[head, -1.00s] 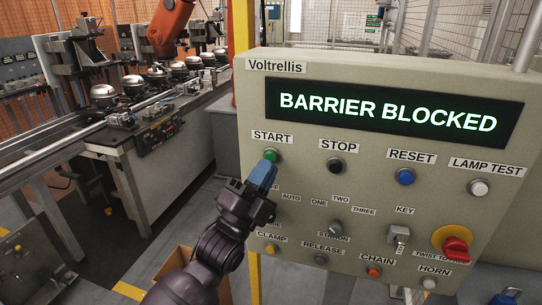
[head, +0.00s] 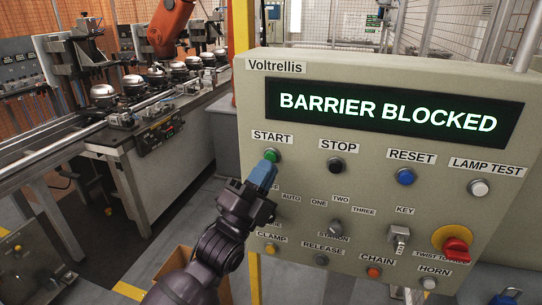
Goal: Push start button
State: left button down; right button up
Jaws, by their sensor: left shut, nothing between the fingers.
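The green start button (head: 271,155) sits at the upper left of the beige control panel (head: 300,185), under the START label. My left gripper (head: 265,166) is shut and empty. Its blue fingertips overlap the lower edge of the button in the picture; I cannot tell whether they touch it. The display (head: 388,112) on the panel reads BARRIER BLOCKED. My right gripper is not in view.
Right of the start button are a black stop button (head: 336,165), a blue reset button (head: 405,177) and a white lamp test button (head: 478,188). A red twist knob (head: 456,250) sits lower right. A conveyor line (head: 120,120) stands behind at left.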

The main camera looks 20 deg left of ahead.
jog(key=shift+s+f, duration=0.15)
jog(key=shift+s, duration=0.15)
pick_arm(q)
jog(key=shift+w, duration=0.1)
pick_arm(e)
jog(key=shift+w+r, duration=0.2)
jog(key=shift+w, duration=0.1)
pick_arm(q)
jog(key=shift+w, duration=0.4)
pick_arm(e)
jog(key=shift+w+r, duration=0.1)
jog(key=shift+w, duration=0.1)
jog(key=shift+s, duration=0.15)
pick_arm(q)
jog(key=shift+w, duration=0.1)
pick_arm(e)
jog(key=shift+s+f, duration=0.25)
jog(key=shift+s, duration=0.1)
pick_arm(q)
jog(key=shift+w, duration=0.2)
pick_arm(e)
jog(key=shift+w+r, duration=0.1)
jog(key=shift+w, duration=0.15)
